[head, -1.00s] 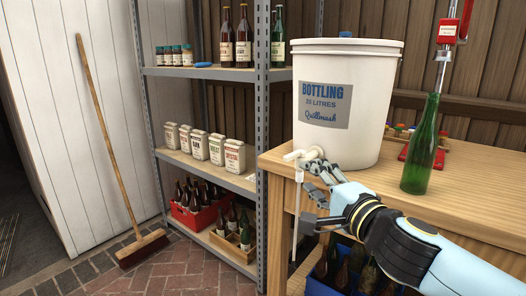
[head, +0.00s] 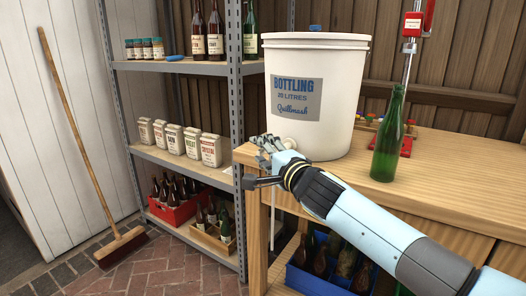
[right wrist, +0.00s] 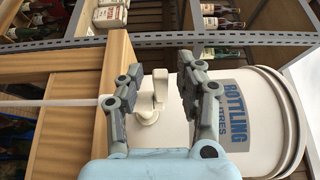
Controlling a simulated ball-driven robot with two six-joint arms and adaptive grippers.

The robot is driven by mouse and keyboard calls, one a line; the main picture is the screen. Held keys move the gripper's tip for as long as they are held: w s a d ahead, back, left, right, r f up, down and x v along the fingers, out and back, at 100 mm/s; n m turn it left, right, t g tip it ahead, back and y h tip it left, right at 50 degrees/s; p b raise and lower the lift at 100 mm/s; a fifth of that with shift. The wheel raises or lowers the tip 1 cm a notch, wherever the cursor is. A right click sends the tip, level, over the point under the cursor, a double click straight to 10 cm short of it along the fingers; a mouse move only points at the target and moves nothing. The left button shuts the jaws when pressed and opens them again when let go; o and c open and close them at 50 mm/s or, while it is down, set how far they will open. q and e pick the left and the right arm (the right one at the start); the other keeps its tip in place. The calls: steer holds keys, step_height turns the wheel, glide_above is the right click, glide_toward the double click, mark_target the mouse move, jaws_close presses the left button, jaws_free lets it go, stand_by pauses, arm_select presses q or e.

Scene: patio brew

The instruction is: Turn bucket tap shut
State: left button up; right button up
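The white bottling bucket (head: 345,95) stands on the wooden bench, its blue-lettered label facing out. Its white tap (right wrist: 157,95) shows in the right wrist view, with the lever standing between my right gripper's two fingers. My right gripper (right wrist: 160,70) is open, with a gap visible on each side of the lever. In the head view the right gripper (head: 259,162) is at the bucket's lower left, over the bench corner, and hides most of the tap. A thin white tube (head: 272,222) hangs below it. My left gripper is not in view.
A green bottle (head: 388,140) stands on the bench (head: 440,165) right of the bucket, before a red capper (head: 411,45). A blue crate of bottles (head: 305,283) is under the bench. A metal shelf (head: 170,157) with cartons and bottles stands left. A broom (head: 75,130) leans on the wall.

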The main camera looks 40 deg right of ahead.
steer(key=shift+c, duration=1.2)
jaws_close()
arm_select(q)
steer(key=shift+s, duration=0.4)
